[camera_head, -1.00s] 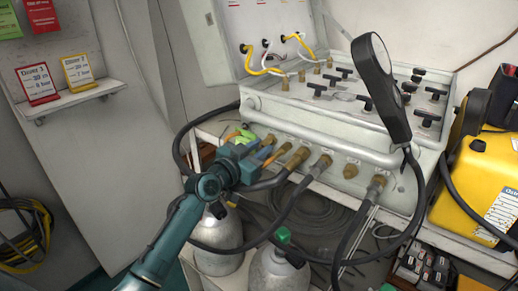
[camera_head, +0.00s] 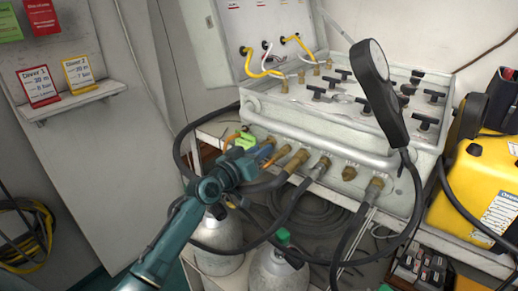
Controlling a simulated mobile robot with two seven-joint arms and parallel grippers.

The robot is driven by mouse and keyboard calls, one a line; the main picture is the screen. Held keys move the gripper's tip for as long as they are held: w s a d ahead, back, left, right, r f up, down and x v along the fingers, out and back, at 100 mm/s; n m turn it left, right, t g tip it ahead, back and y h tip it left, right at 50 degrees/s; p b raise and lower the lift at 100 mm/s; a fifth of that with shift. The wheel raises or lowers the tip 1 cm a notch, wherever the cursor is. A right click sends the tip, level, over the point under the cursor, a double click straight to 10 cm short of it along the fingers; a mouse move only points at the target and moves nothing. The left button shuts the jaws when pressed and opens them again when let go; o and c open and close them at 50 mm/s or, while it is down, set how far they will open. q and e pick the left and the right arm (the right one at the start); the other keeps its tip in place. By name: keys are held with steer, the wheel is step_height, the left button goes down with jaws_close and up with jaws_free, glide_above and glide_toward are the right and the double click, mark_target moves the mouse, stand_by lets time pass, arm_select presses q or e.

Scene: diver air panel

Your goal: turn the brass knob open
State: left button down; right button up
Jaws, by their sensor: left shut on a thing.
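The panel (camera_head: 325,190) is a light grey box with a row of brass fittings along its front face. My left gripper (camera_head: 263,154) reaches in from the lower left to the left end of that row. It is shut on what looks like the brass knob there, which the fingers mostly hide. Brass shows just above the fingers. A green tag (camera_head: 245,140) and a bit of orange show beside the gripper. How far the knob is turned cannot be told. My right gripper is not in view.
Black hoses (camera_head: 300,200) hang from the front fittings. Grey cylinders (camera_head: 275,270) stand below. A yellow case (camera_head: 480,185) is at right.

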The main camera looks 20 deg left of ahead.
arm_select(q)
steer(key=n+p, duration=0.3)
steer(key=n, duration=0.8)
steer(key=shift+n, duration=0.3)
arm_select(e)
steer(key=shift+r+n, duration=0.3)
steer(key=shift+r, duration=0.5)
arm_select(q)
steer(key=c, duration=1.5)
jaws_free()
steer(key=shift+s, duration=0.15)
steer(key=v, duration=1.3)
steer(key=shift+d+f, duration=0.1)
steer(key=shift+f, duration=0.05)
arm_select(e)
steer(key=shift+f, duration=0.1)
